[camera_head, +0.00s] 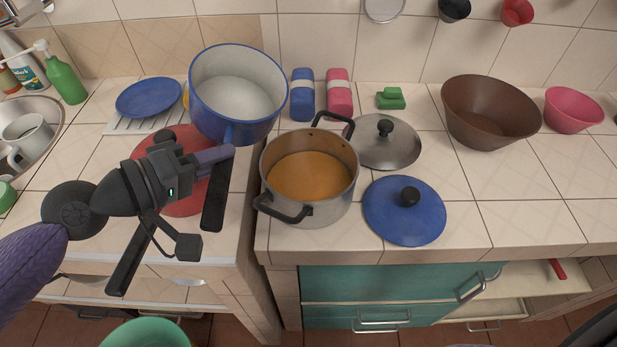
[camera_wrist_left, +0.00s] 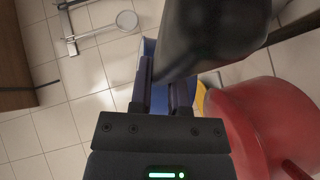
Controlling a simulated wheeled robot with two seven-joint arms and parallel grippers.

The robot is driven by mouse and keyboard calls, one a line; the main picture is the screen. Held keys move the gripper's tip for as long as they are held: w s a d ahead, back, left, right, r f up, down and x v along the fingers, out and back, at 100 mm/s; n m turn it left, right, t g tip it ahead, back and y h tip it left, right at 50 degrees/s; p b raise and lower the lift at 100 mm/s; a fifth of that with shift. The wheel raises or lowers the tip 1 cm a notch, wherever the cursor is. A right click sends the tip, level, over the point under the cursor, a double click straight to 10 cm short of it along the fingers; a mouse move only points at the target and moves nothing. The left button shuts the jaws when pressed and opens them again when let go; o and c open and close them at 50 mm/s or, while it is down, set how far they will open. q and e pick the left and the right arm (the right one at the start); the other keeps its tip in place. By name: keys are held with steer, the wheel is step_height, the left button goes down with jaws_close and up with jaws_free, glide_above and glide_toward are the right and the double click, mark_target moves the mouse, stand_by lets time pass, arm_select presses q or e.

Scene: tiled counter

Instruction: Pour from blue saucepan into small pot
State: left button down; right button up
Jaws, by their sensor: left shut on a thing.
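The blue saucepan (camera_head: 205,108) is held up above the counter, just left of and behind the small pot. Its white inside looks empty from here. My left gripper (camera_head: 213,155) is shut on the saucepan's handle, which points toward me. In the left wrist view the gripper fingers (camera_wrist_left: 166,90) show with a large dark shape over them and a bit of blue behind. The small pot (camera_head: 318,210) is grey metal, stands upright and uncovered on the counter, and has orange-brown liquid in it. My right gripper is out of view.
A red round pan (camera_head: 150,150) lies below my left gripper. Blue lid (camera_head: 400,225) and grey lid (camera_head: 395,150) lie right of the pot. Blue and pink packages (camera_head: 340,92) stand behind it. A brown bowl (camera_head: 480,110) is farther right. The front right counter is clear.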

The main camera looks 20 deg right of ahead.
arm_select(q)
steer(key=w+a+n+h+b, duration=0.1)
steer(key=w+a+b, duration=0.1)
steer(key=shift+w+a+r+n+b, duration=0.1)
steer(key=shift+w+n+b, duration=0.1)
steer(key=shift+n+b, duration=0.15)
steer(key=r, duration=0.1)
steer(key=w+a+n, duration=0.1)
steer(key=r+n+h, duration=0.1)
steer(key=shift+w+a+r, duration=0.3)
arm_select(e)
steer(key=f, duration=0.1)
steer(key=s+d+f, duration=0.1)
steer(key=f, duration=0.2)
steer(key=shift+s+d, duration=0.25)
arm_select(q)
steer(key=shift+r, duration=0.1)
step_height(320, 180, up, 5)
steer(key=p, duration=0.5)
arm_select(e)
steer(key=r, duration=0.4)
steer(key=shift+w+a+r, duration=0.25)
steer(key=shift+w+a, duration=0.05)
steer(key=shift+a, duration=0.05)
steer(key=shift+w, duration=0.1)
